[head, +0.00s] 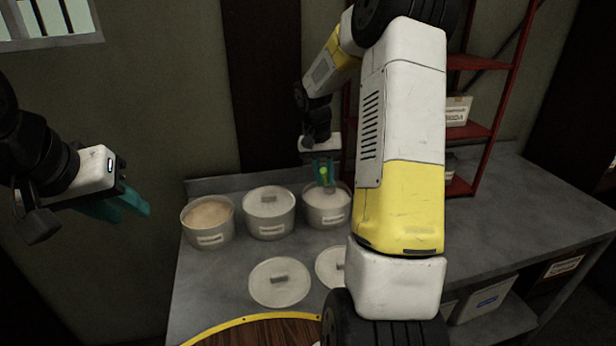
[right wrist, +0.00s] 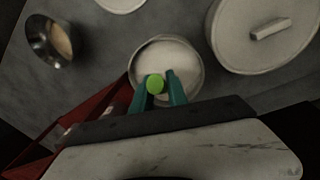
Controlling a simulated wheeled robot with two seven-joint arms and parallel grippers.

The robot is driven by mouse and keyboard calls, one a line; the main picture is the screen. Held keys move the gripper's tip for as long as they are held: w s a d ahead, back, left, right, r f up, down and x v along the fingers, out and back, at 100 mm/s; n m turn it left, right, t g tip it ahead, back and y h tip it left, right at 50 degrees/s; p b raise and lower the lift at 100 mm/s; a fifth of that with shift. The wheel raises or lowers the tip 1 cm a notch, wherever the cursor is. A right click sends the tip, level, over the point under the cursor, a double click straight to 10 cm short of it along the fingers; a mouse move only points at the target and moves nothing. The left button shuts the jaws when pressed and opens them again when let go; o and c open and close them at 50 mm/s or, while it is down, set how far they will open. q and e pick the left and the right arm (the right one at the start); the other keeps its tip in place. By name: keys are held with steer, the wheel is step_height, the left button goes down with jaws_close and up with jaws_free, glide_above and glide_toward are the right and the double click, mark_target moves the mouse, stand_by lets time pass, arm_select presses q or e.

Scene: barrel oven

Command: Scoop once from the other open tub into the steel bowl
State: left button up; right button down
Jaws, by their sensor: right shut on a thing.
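An open tub with pale white contents (head: 338,216) stands at the right of the row; it also shows in the right wrist view (right wrist: 163,43). My right gripper (head: 324,180) is over this tub, shut on a green scoop (right wrist: 155,84), of which only the bright green end shows clearly. Whether the scoop touches the contents cannot be told. Another open tub (head: 208,239) with tan contents stands at the left. The steel bowl (right wrist: 39,46) shows in the right wrist view with tan material inside; my right arm hides it in the head view. My left gripper (head: 125,205) is open and empty at the left.
A lidded tub (head: 270,226) stands between the open tubs. Two loose lids, one at left (head: 280,282) and one partly hidden (head: 330,266), lie on the grey table (head: 215,283). A red shelf rack (head: 484,62) stands behind right. A round wooden board (head: 265,334) is in front.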

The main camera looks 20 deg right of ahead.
steer(key=shift+r, duration=3.25)
